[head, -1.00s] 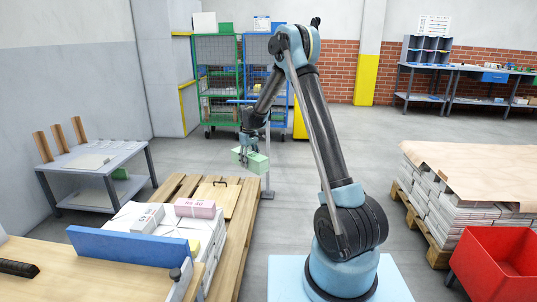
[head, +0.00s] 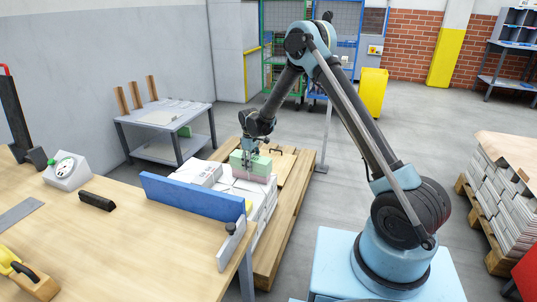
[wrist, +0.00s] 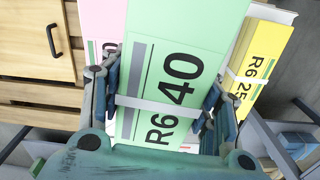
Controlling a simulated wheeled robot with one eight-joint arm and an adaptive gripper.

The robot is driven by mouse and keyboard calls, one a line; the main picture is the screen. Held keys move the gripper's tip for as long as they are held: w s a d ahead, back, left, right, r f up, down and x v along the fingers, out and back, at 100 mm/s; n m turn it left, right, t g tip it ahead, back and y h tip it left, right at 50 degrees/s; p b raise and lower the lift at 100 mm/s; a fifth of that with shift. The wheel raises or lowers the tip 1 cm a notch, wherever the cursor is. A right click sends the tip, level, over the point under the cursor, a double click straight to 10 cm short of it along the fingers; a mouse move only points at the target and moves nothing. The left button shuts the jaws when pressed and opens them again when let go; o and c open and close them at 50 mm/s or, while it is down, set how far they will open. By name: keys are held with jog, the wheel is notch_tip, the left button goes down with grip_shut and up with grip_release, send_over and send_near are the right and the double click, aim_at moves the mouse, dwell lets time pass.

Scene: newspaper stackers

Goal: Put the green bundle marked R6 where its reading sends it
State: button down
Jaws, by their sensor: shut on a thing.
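My gripper (head: 255,150) is shut on the green bundle (head: 250,163) and holds it above the pallet stack, near the pink bundle (head: 256,176). In the wrist view the green bundle (wrist: 175,60) shows "R6 40", a grey stripe and a white strap, with my gripper's fingers (wrist: 160,100) on both sides. The pink bundle (wrist: 100,25) lies at upper left there, partly hidden. A yellow bundle (wrist: 262,58) marked "R6 25" is at right. Whether the green bundle touches the pink one is unclear.
A wooden bench (head: 130,240) at left carries a dial device (head: 66,172), a blue upright board (head: 190,195) and tools. The stack stands on a wooden pallet (head: 285,215). A grey table (head: 165,115), cage trolleys (head: 335,45) and a yellow bin (head: 373,92) stand behind.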

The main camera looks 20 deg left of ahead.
jog(key=s+a+f+n, duration=0.1)
jog(key=s+a+f, duration=0.1)
jog(key=s+a, duration=0.2)
jog(key=shift+s+f, duration=0.4)
jog(key=shift+s, duration=0.05)
jog(key=shift+f, duration=0.1)
jog(key=shift+f, duration=3.8)
jog(key=shift+f, duration=0.5)
jog(key=shift+c, duration=2.4)
grip_release()
